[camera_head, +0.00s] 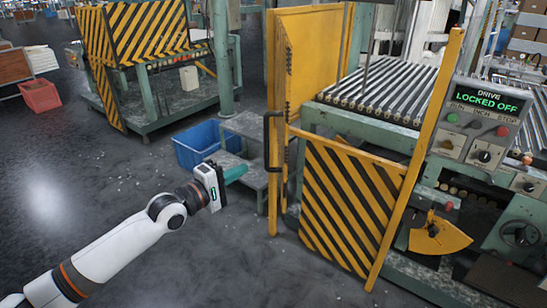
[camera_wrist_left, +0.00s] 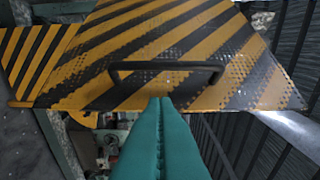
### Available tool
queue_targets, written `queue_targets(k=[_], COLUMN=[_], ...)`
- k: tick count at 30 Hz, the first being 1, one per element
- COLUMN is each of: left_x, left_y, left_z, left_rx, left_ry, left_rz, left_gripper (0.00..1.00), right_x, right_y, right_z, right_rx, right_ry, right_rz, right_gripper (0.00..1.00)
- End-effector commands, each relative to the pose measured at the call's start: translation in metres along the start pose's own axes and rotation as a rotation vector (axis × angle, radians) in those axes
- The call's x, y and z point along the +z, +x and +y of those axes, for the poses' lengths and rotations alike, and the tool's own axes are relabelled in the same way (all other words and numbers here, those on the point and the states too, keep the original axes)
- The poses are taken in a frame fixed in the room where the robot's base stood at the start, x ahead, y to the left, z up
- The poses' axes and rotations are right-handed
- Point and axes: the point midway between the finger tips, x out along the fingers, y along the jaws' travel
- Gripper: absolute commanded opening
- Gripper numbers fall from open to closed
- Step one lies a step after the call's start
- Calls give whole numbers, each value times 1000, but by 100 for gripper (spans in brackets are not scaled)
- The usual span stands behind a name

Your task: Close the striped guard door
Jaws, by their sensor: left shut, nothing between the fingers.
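The guard door (camera_head: 310,55) has a yellow panel that stands swung out beside the roller machine, showing its plain face in the head view. In the left wrist view, a black-and-yellow striped panel (camera_wrist_left: 215,45) fills the upper part, with a black bar handle (camera_wrist_left: 165,66) across it. The handle (camera_head: 267,140) also shows in the head view, at the door's left edge. My left gripper (camera_head: 242,170) is shut and empty, left of the handle and apart from it. Its teal fingers (camera_wrist_left: 160,102) point at the panel just below the handle in the wrist view. My right gripper is not in view.
A striped lower panel (camera_head: 345,205) with yellow posts fronts the roller bed (camera_head: 385,90). A control box (camera_head: 480,120) reads "DRIVE LOCKED OFF". Open floor lies left.

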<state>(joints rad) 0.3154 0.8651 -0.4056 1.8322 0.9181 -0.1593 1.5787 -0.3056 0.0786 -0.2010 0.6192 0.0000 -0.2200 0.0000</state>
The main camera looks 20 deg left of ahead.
Motion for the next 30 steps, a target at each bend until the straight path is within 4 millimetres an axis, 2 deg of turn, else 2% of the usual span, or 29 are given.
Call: queue_targets(k=[1, 6, 8, 12, 19, 30], left_x=[0, 0, 0, -17, -28, -29], left_y=[12, 50, 62, 76, 88, 89], left_z=[-5, -5, -4, -4, -1, 0], left_rx=[-4, -4, -2, 0, 0, 0], left_ry=[1, 2, 3, -2, 2, 3], left_rz=[1, 0, 0, 2, 0, 0], left_gripper=[0, 0, 0, 0, 0, 0], right_x=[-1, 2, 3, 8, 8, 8], right_y=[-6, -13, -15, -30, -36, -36], right_z=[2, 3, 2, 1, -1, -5], right_rx=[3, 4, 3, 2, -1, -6], right_ry=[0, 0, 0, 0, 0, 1], right_rz=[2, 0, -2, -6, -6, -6], right_gripper=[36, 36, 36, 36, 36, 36])
